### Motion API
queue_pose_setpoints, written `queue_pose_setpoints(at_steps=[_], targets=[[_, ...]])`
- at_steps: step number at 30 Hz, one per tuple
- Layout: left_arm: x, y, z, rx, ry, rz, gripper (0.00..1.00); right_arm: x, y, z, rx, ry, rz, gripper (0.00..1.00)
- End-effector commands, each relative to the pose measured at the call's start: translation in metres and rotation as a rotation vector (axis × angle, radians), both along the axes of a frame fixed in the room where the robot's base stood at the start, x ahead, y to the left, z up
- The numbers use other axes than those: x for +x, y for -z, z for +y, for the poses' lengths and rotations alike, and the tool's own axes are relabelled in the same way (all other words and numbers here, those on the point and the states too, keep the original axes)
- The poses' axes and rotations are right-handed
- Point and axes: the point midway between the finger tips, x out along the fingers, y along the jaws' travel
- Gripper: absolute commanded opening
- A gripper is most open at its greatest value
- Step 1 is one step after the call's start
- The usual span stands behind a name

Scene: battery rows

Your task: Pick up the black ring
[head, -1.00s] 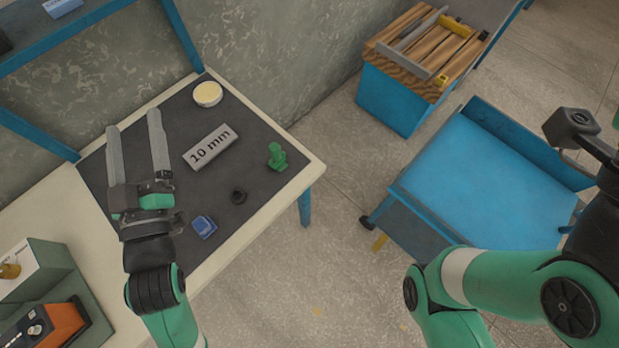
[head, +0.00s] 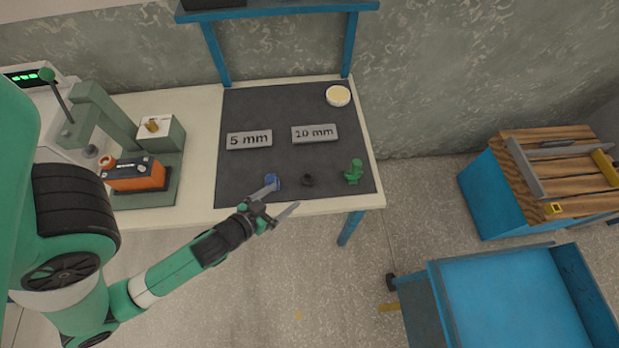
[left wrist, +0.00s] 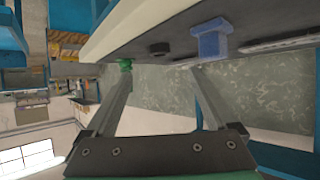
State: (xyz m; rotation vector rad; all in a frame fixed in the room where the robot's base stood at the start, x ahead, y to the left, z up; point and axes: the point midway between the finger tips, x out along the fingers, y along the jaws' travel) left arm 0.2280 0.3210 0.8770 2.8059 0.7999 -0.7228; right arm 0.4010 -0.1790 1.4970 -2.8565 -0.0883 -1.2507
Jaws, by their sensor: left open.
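The black ring (head: 308,180) lies on the dark mat (head: 235,185) near its front edge, between a blue part (head: 272,181) and a green part (head: 353,172). In the left wrist view the ring (left wrist: 160,48) shows small at the table's edge, with the blue part (left wrist: 211,40) to its right and the green part (left wrist: 125,65) to its left. My left gripper (head: 284,199) is open and empty at the front edge of the table, to the lower left of the ring and apart from it. One finger partly overlaps the blue part in the head view. My right gripper is out of view.
Two metal blocks marked 5 mm (head: 249,140) and 10 mm (head: 314,133) lie behind the ring. A round pale dish (head: 338,96) stands at the mat's back right. A press with an orange device (head: 135,173) is at left. A blue cart (head: 500,295) stands at lower right.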

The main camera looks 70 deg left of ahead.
Motion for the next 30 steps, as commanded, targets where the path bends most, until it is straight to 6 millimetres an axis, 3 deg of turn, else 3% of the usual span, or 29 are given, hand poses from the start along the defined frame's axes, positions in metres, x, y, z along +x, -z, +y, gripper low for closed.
queue_pose_setpoints(at_steps=[6, 14, 22, 30], targets=[[0.030, 0.019, 0.019, 0.001, -0.003, -0.005, 0.90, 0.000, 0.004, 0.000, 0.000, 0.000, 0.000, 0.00], [0.039, 0.025, 0.025, 0.002, 0.000, -0.003, 0.90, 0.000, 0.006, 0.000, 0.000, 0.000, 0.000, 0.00], [0.074, 0.047, 0.046, 0.001, -0.001, -0.005, 0.90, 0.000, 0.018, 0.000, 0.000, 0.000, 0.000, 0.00], [0.079, 0.049, 0.049, 0.001, 0.001, -0.003, 0.90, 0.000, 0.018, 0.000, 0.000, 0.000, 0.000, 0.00]])
